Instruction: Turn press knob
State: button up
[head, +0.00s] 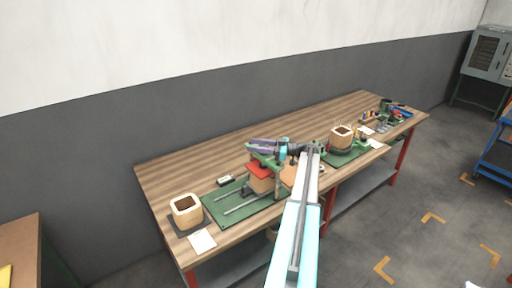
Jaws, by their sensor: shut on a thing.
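The press (278,178) has a green frame and stands on a green base plate (224,210) with two bare metal rails. A red plate (257,170) lies on a pale wooden coil block (261,184) inside the press. My gripper (284,150) is at the top right of the press frame, shut on what appears to be the press knob. The knob itself is small and mostly hidden by the gripper, so its angle cannot be told.
A hollow wooden coil former (186,219) on a dark pad and a white paper (202,241) sit at the bench's left end. Another former (341,144) stands right of the press on a green plate. Tools lie at the far right.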

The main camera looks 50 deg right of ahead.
jog(key=shift+s+a+f+n+g+y+b, duration=0.15)
jog(key=shift+n+g+y+b, duration=0.1)
jog(key=shift+n+g+y, duration=0.4)
jog(key=shift+s+a+f+n+g+y+b, duration=0.2)
jog(key=shift+n+y, duration=0.25)
jog(key=shift+y, duration=0.4)
jog(key=shift+r, duration=0.1)
jog(key=o, duration=0.9)
jog(key=shift+o, duration=0.8)
jog(key=shift+r, duration=0.15)
jog(key=shift+d, duration=0.1)
